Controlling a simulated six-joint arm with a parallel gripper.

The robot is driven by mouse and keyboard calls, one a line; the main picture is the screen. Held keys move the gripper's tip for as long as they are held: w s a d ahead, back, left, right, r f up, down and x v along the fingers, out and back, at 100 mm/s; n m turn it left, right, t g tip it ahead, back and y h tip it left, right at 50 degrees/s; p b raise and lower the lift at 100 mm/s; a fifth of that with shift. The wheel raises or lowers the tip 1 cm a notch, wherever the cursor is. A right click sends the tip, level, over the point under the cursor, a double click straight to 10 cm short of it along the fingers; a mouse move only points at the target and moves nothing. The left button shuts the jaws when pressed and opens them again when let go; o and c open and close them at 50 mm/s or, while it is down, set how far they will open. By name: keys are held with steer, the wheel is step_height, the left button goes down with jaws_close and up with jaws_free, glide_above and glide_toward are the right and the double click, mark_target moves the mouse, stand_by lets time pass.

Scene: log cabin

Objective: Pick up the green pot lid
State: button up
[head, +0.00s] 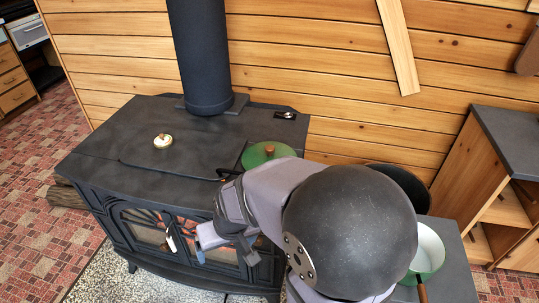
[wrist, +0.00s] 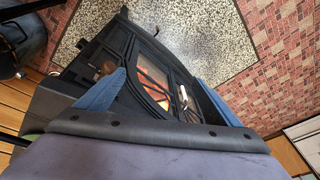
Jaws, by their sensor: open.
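The green pot lid (head: 253,157) with a brown knob is at the right rear of the black stove top, in the head view. My arm hides its front edge, and I cannot tell whether it lies on the stove or on something else. My gripper (head: 203,246) is in front of the stove, by its glass doors, left of and nearer than the lid, and apart from it. In the wrist view my gripper (wrist: 160,100) has its two blue fingers wide apart with nothing held between them. I cannot make out the lid clearly there.
The black stove (head: 110,140) carries a small pale round thing (head: 163,141) and a stovepipe (head: 200,55). A green pot (head: 430,250) with a white inside stands at right, beside a black pan (head: 408,185). A plank wall closes the back.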

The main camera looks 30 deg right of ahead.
steer(key=w+d+r+m+t+h+p, duration=0.2)
steer(key=w+d+r+m+t, duration=0.15)
steer(key=w+r, duration=0.4)
steer(key=w+d+r+m+t+h+p, duration=0.1)
steer(key=w+d+r+m+t+p, duration=0.3)
steer(key=w, duration=0.6)
steer(key=g+h+b, duration=0.1)
steer(key=h+b, duration=0.5)
steer(key=h, duration=0.1)
glide_toward(269, 149)
steer(key=shift+m, duration=0.25)
steer(key=x, duration=0.7)
steer(key=shift+w+a, duration=0.15)
steer(key=shift+w, duration=0.15)
steer(key=shift+s+d+f+g+h, duration=0.1)
steer(key=shift+d+f+g+h, duration=0.05)
steer(key=shift+d+g+h, duration=0.2)
steer(key=shift+p+x, duration=0.6)
steer(key=shift+x, duration=2.95)
steer(key=shift+a, duration=0.1)
